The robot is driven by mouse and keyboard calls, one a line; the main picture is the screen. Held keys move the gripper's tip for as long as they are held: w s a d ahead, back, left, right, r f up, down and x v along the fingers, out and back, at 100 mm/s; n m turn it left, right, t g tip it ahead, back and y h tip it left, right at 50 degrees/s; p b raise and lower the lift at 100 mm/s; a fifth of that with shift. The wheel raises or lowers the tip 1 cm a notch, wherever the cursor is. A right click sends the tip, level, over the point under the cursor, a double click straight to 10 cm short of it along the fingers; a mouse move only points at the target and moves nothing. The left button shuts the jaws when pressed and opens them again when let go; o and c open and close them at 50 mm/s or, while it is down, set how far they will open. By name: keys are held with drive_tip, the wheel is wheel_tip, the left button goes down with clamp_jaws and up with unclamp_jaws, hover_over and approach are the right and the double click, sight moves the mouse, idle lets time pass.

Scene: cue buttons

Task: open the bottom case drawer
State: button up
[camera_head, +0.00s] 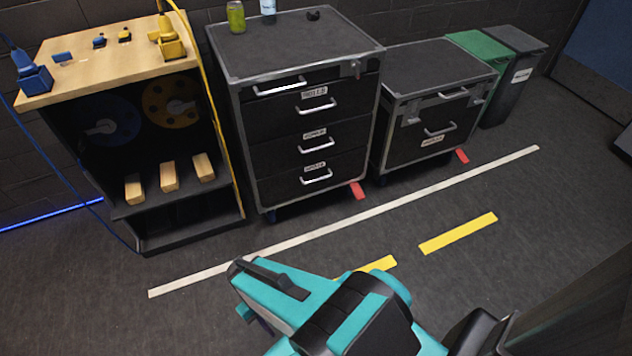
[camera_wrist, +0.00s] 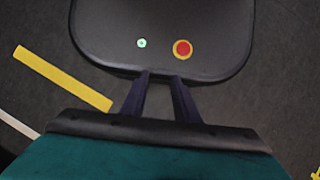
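The tall black drawer case (camera_head: 292,44) with grey edges stands against the back wall in the head view. Its bottom drawer (camera_head: 290,191) has a bright bar handle (camera_head: 316,180) with a small white label above it. This drawer looks closed, flush with the drawer fronts above. My gripper (camera_wrist: 161,75) shows in the wrist view as two dark fingers with a gap between them, open and empty. It points down over a dark surface with a green and a red-yellow button. In the head view my teal arm is at the bottom, well short of the case; the fingers are hidden there.
A wooden-topped workbench (camera_head: 105,68) with cables stands left of the case. A lower black case (camera_head: 425,62) and bins (camera_head: 513,75) stand to the right. A red wedge (camera_head: 357,190) sticks out at the case's foot. The floor in front is clear, with white and yellow tape.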

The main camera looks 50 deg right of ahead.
drive_tip(key=shift+d, duration=0.1)
drive_tip(key=w+d+f+n+t+h+b, duration=0.15)
drive_tip(key=w+d+f+h+b, duration=0.25)
drive_tip(key=w+d+b, duration=0.7)
drive_tip(key=w+d+f+n+t+h+b, duration=0.1)
drive_tip(key=w+d+f+n+h+b, duration=0.15)
drive_tip(key=w+d+f+b, duration=0.55)
drive_tip(key=w+d+r+t+h+b, duration=0.1)
drive_tip(key=w+d+r+h+b, duration=0.3)
drive_tip(key=d, duration=0.8)
drive_tip(key=w+d+r+n+t+h+b, duration=0.1)
drive_tip(key=w+d+r+h+b, duration=0.4)
drive_tip(key=w+d+r+b, duration=0.3)
drive_tip(key=w+d+b, duration=0.2)
drive_tip(key=w+d, duration=0.2)
drive_tip(key=shift+d+n, duration=0.2)
drive_tip(key=shift+n, duration=0.1)
drive_tip(key=shift+d+f, duration=0.15)
